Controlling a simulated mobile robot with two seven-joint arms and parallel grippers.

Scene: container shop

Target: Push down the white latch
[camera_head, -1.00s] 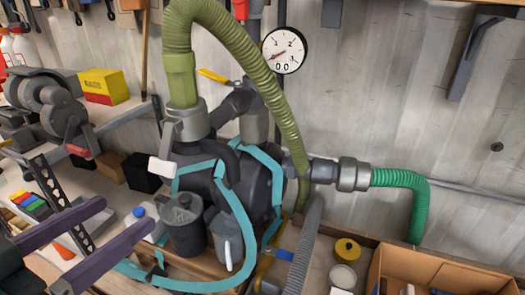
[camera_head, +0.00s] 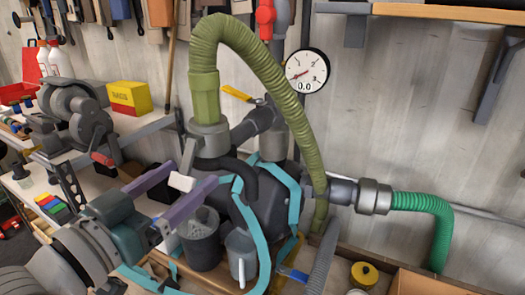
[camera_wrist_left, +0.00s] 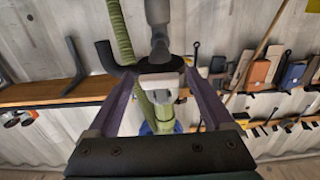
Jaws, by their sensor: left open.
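The white latch (camera_head: 182,182) sticks out from the grey hose coupling (camera_head: 209,139) below the thick olive hose (camera_head: 245,45). In the left wrist view the white latch (camera_wrist_left: 160,81) appears between the two purple fingers. My left gripper (camera_head: 204,165) comes in from the left with its fingers spread, one on each side of the latch in the head view. It holds nothing; whether a finger touches the latch cannot be told. My right gripper is not in view.
The dark pump (camera_head: 262,192) with teal straps stands behind and below. A grey canister (camera_head: 199,240) and a grey jug (camera_head: 241,255) stand below the gripper. A bench grinder (camera_head: 75,110) and a yellow-red box (camera_head: 130,97) are at left. A gauge (camera_head: 306,71) hangs on the wall.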

